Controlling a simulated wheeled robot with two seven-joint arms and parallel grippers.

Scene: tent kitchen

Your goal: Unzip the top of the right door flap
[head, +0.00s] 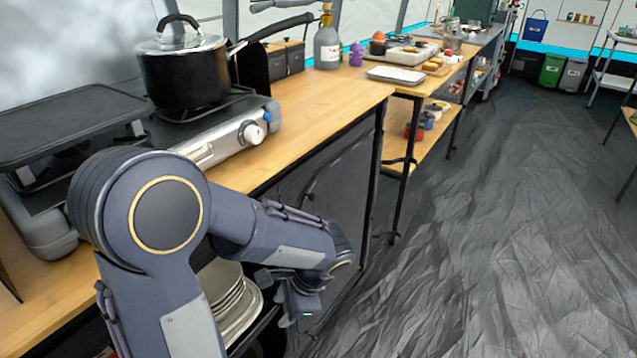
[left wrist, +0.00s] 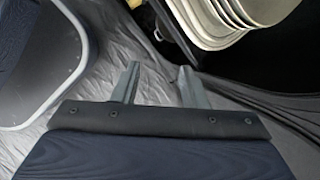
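No door flap and no zip can be made out in either view. My left gripper (head: 297,306) hangs low beside the front of the wooden counter, near a stack of plates on a lower shelf. In the left wrist view my left gripper (left wrist: 158,70) shows two fingers spread apart with nothing between them, over the dark floor. My right gripper is in neither view.
The wooden counter (head: 345,92) holds a black pot (head: 185,78) on a stove (head: 215,140). The stack of plates (head: 232,302) also shows in the left wrist view (left wrist: 225,22). Crumpled grey floor (head: 480,240) lies open at right. Bins (head: 552,70) stand far back.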

